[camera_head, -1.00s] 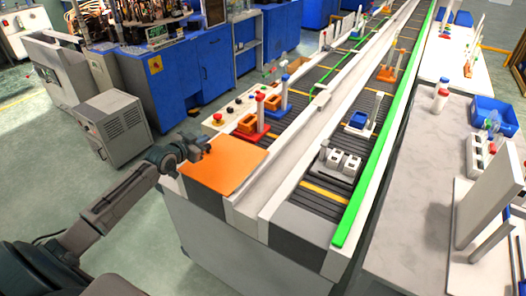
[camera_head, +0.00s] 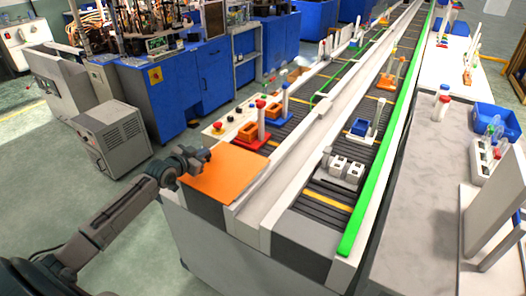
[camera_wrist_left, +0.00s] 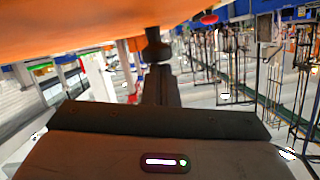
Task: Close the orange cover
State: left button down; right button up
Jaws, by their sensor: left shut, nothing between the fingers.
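The orange cover (camera_head: 226,174) lies nearly flat over the near end of the left conveyor lane. My left gripper (camera_head: 205,155) is at the cover's left far corner, touching it or very close to it. In the left wrist view, the cover's orange surface (camera_wrist_left: 90,28) fills the upper left, and my left gripper (camera_wrist_left: 156,45) sits shut right beside its edge with nothing held. Whether the cover is fully down cannot be told. My right gripper is not in view.
A control panel with a red button (camera_head: 217,126) is just beyond the cover. A red-based fixture (camera_head: 258,135) stands on the conveyor behind it. A green rail (camera_head: 372,185) runs along the right lane. A grey cabinet (camera_head: 110,140) stands at the left.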

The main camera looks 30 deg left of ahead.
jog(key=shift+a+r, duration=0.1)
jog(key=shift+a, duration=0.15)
